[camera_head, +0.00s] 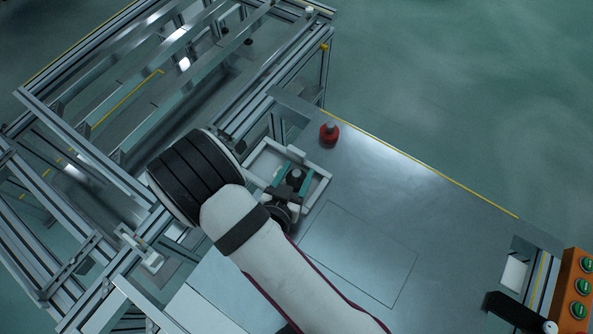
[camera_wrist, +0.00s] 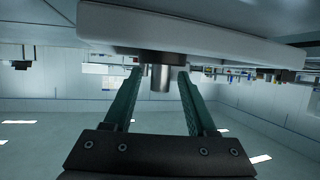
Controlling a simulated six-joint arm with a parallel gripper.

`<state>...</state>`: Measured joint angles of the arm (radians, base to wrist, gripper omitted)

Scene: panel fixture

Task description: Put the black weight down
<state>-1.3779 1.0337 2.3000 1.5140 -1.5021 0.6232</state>
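The black weight (camera_head: 297,174) sits within a white square frame (camera_head: 318,190) at the left end of the metal table in the head view. In the wrist view, which looks upside down, its dark body (camera_wrist: 165,58) lies against a pale slab, with a metal knob (camera_wrist: 160,78) sticking out. My gripper (camera_head: 287,176) has teal fingers, one on each side of the weight. In the wrist view my gripper (camera_wrist: 160,72) shows gaps between both fingers and the knob, so it looks open around it. The contact between weight and frame is partly hidden.
A red weight (camera_head: 329,133) stands on the table (camera_head: 400,185) just beyond the frame, near the yellow-lined edge. Aluminium rails (camera_head: 75,130) fill the left. An orange box with green buttons (camera_head: 572,300) stands at the right. The table's middle is clear.

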